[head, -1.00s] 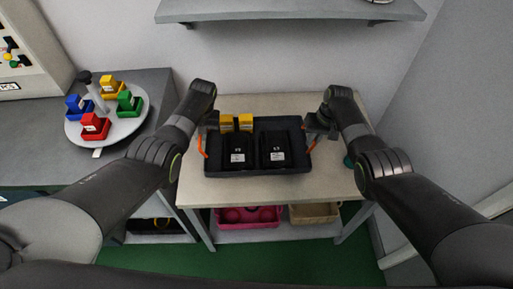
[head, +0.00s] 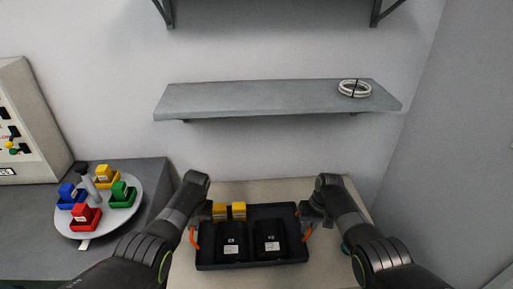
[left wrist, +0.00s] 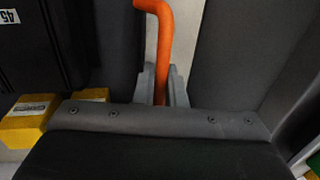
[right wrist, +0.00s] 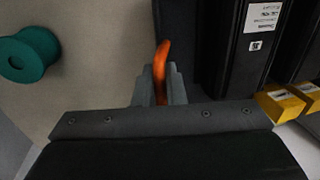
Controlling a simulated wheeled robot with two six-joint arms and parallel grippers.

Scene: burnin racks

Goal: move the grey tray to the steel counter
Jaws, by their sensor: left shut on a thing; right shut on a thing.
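The dark grey tray (head: 252,265) is at the light-topped table, with an orange handle at each end. It holds two black packs (head: 232,243) with white labels and two yellow blocks (head: 238,211) at its back left. My left gripper (head: 196,222) is shut on the left orange handle (left wrist: 166,30). My right gripper (head: 307,222) is shut on the right orange handle (right wrist: 161,62). I cannot tell whether the tray touches the table top. A grey counter (head: 130,258) stands to the left.
On the grey counter is a round turntable (head: 98,226) with coloured bins. A wall shelf (head: 260,99) with a white ring (head: 354,88) hangs behind the table. A teal spool (right wrist: 28,54) lies on the table (head: 262,190) right of the tray. A grey wall (head: 450,170) closes the right side.

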